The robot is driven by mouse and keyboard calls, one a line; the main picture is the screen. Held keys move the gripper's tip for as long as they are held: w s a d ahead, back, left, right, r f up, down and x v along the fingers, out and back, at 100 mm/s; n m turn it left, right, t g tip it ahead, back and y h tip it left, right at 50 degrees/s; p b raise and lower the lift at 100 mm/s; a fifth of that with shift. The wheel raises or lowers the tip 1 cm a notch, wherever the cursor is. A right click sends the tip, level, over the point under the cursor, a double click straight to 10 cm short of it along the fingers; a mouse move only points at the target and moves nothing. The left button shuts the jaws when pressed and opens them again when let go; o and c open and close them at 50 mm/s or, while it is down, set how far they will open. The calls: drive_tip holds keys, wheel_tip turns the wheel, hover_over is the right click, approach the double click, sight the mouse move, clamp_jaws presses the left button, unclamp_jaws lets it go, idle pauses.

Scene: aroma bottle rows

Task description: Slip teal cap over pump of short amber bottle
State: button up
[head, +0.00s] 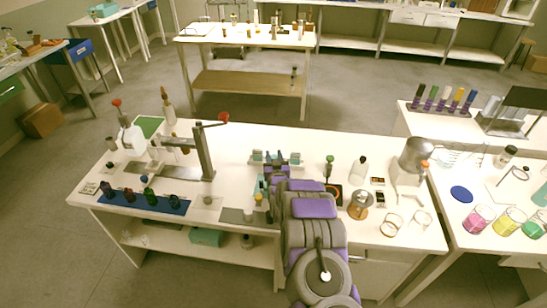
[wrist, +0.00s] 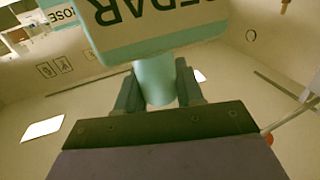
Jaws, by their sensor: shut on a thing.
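In the wrist view my gripper (wrist: 156,78) is shut on a teal cylinder (wrist: 155,84), which looks like the teal cap. Just beyond it is a large pale label with a teal border (wrist: 150,28), its text upside down, reading like "CEDAR". I cannot tell whether the cylinder is joined to it. In the head view my gripper (head: 277,162) is above the middle of the white table (head: 235,150), with teal parts around it; the held thing is hard to make out there. Small dark bottles (head: 150,196) stand in a row at the left front. I cannot tell which is the short amber bottle.
The dark bottles stand on a blue mat (head: 184,207). A grey post with a red knob (head: 223,118) rises left of my arm. A green-topped item (head: 329,166) and a copper-coloured vessel (head: 360,204) stand to the right. Some table is bare behind my gripper.

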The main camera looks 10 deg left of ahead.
drive_tip(key=shift+f, duration=0.85)
idle(0.4)
drive_tip(key=shift+f+b, duration=0.3)
drive_tip(key=shift+f, duration=0.2)
drive_tip(key=shift+f, duration=0.3)
idle(0.9)
